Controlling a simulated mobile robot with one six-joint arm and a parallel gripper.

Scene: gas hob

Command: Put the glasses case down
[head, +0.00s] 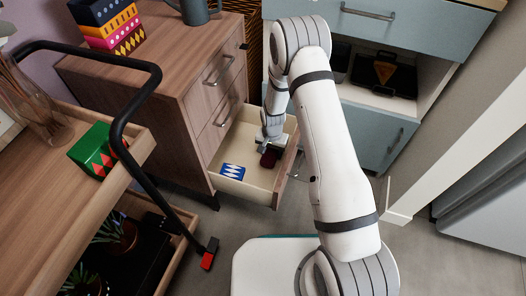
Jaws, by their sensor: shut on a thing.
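My gripper (267,148) is low over the open drawer (240,191) of the wooden cabinet. It is shut on a small dark red thing (268,160), which looks like the glasses case. The case is at the drawer's right part, inside its walls as seen from above. I cannot tell whether it touches the drawer floor. My gripper and wrist hide part of it.
A blue and white patterned item (232,172) lies in the drawer's front left. The wooden cabinet (185,70) stands behind it. A trolley with a black rail (100,55) and a green box (98,150) is at left. Blue-grey cabinets (375,130) stand behind my arm.

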